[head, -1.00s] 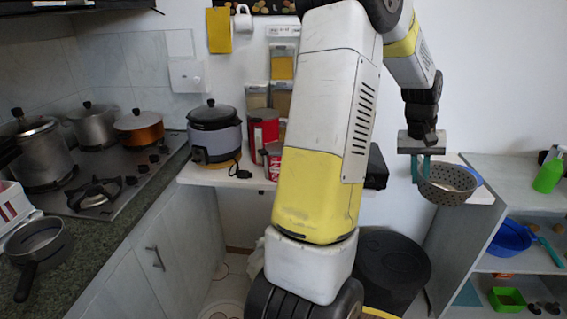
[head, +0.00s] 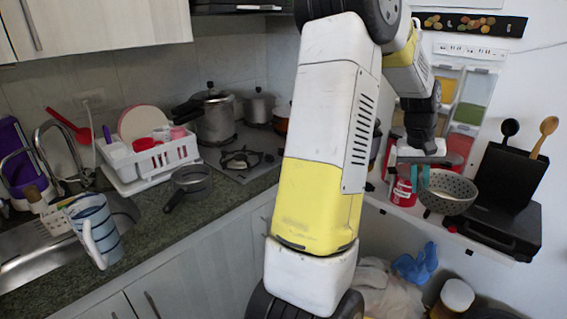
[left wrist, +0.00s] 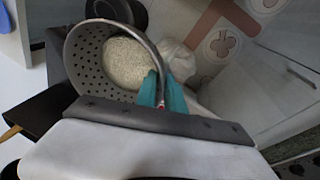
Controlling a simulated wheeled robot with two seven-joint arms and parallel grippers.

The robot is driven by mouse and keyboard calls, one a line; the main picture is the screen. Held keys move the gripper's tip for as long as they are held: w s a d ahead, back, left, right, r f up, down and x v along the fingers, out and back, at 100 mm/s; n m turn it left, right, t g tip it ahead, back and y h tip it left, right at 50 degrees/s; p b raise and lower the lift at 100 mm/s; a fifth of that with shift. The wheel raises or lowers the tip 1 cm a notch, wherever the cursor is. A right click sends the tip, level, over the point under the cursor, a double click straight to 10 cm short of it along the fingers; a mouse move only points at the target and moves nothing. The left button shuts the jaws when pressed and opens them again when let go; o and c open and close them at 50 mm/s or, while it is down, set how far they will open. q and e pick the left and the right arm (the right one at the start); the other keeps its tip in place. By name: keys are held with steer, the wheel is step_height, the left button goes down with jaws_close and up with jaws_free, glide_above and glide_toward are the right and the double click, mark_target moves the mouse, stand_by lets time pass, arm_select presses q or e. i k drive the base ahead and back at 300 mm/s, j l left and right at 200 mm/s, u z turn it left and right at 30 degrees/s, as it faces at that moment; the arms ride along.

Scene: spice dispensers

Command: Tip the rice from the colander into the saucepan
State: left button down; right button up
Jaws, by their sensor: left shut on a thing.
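My left gripper (head: 420,178) is shut on the rim of the grey perforated colander (head: 448,192) and holds it up at the right of the head view. In the left wrist view, the teal fingers (left wrist: 161,90) pinch the rim of the colander (left wrist: 86,62), and white rice (left wrist: 130,63) lies inside it. The saucepan (head: 193,179), grey with a dark handle pointing to the front left, stands on the counter, well left of the colander. Its inside looks empty. My right gripper is not in view.
The counter (head: 165,222) also bears a white dish rack (head: 150,160), a striped jug (head: 95,232) by the sink, and a hob with a large pot (head: 214,122).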

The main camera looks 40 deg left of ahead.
mark_target(185, 192)
steer(key=i+l+u, duration=0.15)
steer(key=u, duration=1.45)
